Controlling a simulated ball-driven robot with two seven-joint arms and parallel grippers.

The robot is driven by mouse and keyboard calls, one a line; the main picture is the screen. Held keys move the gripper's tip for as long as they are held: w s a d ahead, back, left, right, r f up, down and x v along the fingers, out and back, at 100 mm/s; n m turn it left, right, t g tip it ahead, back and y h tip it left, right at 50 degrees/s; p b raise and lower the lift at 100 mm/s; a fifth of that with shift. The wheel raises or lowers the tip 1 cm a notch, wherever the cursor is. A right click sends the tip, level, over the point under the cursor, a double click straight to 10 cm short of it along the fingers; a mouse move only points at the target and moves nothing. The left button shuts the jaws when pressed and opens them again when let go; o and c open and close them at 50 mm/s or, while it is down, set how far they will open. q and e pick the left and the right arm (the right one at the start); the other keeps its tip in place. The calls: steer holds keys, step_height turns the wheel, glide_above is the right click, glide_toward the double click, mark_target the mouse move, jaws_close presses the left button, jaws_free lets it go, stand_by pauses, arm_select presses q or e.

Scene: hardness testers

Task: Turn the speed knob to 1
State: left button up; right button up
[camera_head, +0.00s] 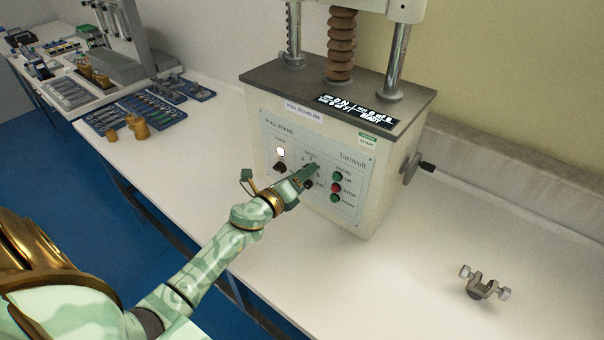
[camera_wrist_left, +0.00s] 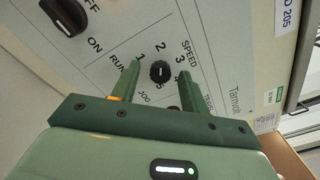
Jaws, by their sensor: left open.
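The speed knob (camera_wrist_left: 159,71) is a small round black knob on the grey front panel, with the numbers 1, 2 and 3 and the word SPEED printed around it. My left gripper (camera_wrist_left: 158,74) is open, with one green finger on each side of the knob. I cannot tell whether the fingers touch it. The knob's pointer is too small to read. In the head view, my left gripper (camera_head: 305,177) is at the front panel of the pull stand (camera_head: 345,135) and hides the speed dial there. My right gripper is not in view.
A larger black on/off knob (camera_wrist_left: 64,16) sits on the same panel. Green and red buttons (camera_head: 336,188) are to the right of my gripper. A metal clamp (camera_head: 484,284) lies on the bench at right. Tool trays (camera_head: 135,112) stand at left. The bench front is clear.

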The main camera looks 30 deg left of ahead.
arm_select(q)
steer(key=shift+c, duration=0.4)
jaws_close()
steer(key=shift+n, duration=0.4)
steer(key=shift+n+p, duration=2.3)
steer(key=shift+n, duration=3.2)
steer(key=shift+f, duration=0.1)
